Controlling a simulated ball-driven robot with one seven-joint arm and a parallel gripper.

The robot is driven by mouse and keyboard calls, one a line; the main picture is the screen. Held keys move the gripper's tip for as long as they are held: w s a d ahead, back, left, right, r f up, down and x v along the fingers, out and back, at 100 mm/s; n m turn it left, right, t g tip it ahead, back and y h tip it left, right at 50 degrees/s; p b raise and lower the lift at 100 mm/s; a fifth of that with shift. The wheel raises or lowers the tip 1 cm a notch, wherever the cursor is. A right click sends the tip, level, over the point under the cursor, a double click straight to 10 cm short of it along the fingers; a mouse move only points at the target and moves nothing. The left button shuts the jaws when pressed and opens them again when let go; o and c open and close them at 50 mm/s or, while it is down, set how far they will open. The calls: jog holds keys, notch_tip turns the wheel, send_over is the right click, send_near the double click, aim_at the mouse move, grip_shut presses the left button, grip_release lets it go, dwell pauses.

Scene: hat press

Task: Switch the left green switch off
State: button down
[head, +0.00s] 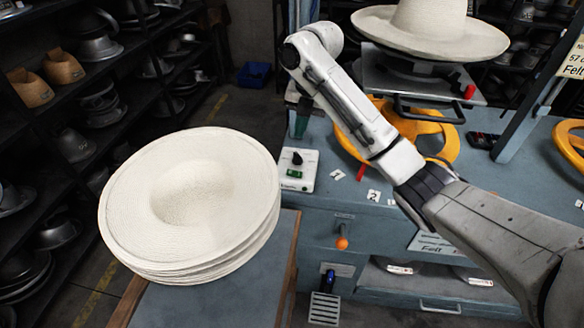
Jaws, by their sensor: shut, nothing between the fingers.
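A small white switch box (307,165) sits on the blue-grey bench, left of my arm. It carries a black knob (297,158) on top and a green switch (294,173) on its near side. The switch is too small to tell its position. My gripper (299,132) points down just behind and above the box, partly hidden and small in the view. It is shut and holds nothing. I cannot tell whether it touches the box.
A stack of white straw hats (185,200) stands on a table at left front. Dark shelves (60,150) line the left. An orange knob (342,243) sticks out of the bench front.

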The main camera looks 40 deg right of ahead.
aim_at(296, 174)
jog(key=f, duration=0.4)
jog(key=w+a+f+p, duration=0.1)
jog(key=f, duration=0.8)
jog(key=shift+w+a+f+p, duration=0.15)
jog(key=shift+w+f+p, duration=0.15)
jog(key=shift+w+p, duration=0.1)
jog(key=shift+f, duration=0.15)
jog(key=shift+a+f+b, duration=0.1)
jog(key=shift+f+b, duration=0.15)
jog(key=shift+b, duration=0.05)
jog(key=shift+s, duration=0.15)
jog(key=shift+s+d+p, duration=0.5)
jog(key=shift+p, duration=0.15)
jog(key=shift+w+r, duration=0.1)
jog(key=shift+r, duration=0.1)
